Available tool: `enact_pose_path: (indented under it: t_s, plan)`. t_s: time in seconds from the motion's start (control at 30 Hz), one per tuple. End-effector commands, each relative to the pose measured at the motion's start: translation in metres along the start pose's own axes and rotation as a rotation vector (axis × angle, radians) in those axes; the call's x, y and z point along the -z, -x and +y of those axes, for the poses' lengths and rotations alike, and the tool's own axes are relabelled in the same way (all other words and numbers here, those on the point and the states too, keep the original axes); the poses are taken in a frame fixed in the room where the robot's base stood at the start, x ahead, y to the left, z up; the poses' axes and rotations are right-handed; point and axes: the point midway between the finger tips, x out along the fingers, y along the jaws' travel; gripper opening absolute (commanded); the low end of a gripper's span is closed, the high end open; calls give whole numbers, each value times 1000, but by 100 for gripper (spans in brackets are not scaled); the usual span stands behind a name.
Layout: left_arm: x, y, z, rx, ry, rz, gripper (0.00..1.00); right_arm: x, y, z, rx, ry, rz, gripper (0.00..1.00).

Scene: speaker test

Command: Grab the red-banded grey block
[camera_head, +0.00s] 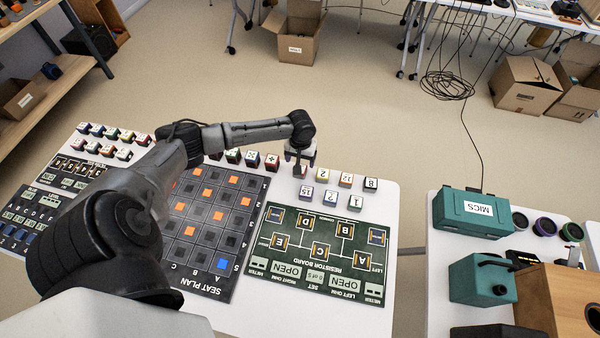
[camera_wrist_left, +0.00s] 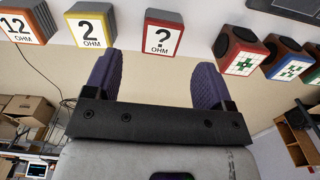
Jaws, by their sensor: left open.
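The red-banded grey block (camera_wrist_left: 166,32) shows in the left wrist view, with a "?" and "OHM" on its white face. It lies ahead of the gap between the two purple fingers. My left gripper (camera_head: 300,158) is open at the table's far edge in the head view, pointing down over the small block (camera_head: 300,172). The left wrist view shows the gripper (camera_wrist_left: 153,68) empty between its fingers. I cannot tell the exact gap between fingers and block. My right gripper is not in view.
A yellow-banded "2" block (camera_wrist_left: 90,28) and an orange-banded "12" block (camera_wrist_left: 22,25) stand to one side. A red patterned cube (camera_wrist_left: 238,50) stands on the other. The resistor board (camera_head: 325,250) and seat plan board (camera_head: 215,230) lie nearer on the white table.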

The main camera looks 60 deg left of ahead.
Motion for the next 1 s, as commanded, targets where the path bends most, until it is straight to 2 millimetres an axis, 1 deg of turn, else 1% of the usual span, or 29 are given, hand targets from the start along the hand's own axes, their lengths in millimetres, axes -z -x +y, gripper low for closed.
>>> enact_pose_path:
  t_s: [0.03,0.1,0.27,0.37,0.5,0.63,0.77,1.0]
  plan:
    - [0,-6,0,0,0,-1,77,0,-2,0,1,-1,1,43]
    - [0,-10,0,1,0,-1,77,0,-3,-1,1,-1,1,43]
    - [0,-16,0,0,-1,0,77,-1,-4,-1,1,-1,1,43]
    - [0,-27,0,0,-1,-1,77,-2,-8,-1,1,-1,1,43]
    - [-1,-47,-2,1,-1,-1,77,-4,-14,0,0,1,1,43]
    - [0,-59,-2,0,-1,0,77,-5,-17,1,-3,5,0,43]
    - [-1,-65,-2,1,-2,0,77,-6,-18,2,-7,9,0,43]
    - [-1,-66,-2,1,-2,0,77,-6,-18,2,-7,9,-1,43]
